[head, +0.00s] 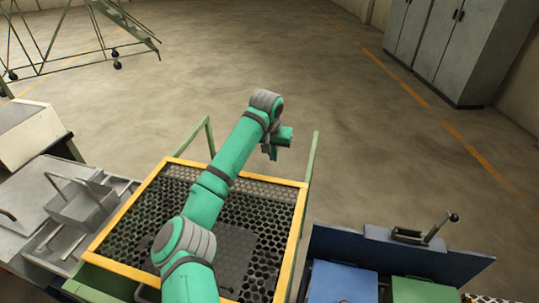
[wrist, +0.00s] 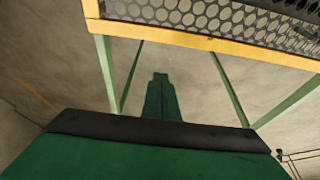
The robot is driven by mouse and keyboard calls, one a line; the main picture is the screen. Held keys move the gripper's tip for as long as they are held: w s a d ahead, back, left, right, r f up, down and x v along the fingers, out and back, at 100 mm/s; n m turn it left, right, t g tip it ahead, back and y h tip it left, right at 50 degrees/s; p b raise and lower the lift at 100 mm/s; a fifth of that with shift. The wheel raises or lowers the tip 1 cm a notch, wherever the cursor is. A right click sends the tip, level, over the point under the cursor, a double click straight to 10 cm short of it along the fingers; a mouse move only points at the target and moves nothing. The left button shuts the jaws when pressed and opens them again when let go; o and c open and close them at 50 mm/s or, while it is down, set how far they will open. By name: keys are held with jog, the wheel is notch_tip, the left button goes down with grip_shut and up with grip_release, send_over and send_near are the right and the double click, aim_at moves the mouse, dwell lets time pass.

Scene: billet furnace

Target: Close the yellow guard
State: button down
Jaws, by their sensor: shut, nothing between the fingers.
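The yellow guard (head: 293,240) is a yellow frame filled with dark perforated mesh, below my arm in the head view. My arm crosses over it and hides part of the mesh. In the wrist view, the guard's yellow edge (wrist: 210,43) and mesh run across the top, with green bars meeting it. My gripper (head: 270,153) is past the guard's far edge in the head view, apart from it. It is shut and empty, with its fingers (wrist: 160,76) together over bare floor in the wrist view. I cannot tell the guard's exact tilt.
Green posts (head: 312,158) stand by the guard's far corners. Metal trays (head: 80,205) are at left. A blue box (head: 342,283), a green box (head: 424,291) and a lever (head: 440,228) are at right. Wheeled steps (head: 125,25) and grey cabinets (head: 440,45) stand far off. The floor beyond is clear.

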notch_tip(320, 180, down, 6)
jog(key=s, duration=0.1)
jog(key=shift+s+a+f, duration=0.15)
jog(key=shift+s+f, duration=0.05)
jog(key=shift+s, duration=0.2)
jog(key=shift+w, duration=0.1)
dwell(0.4)
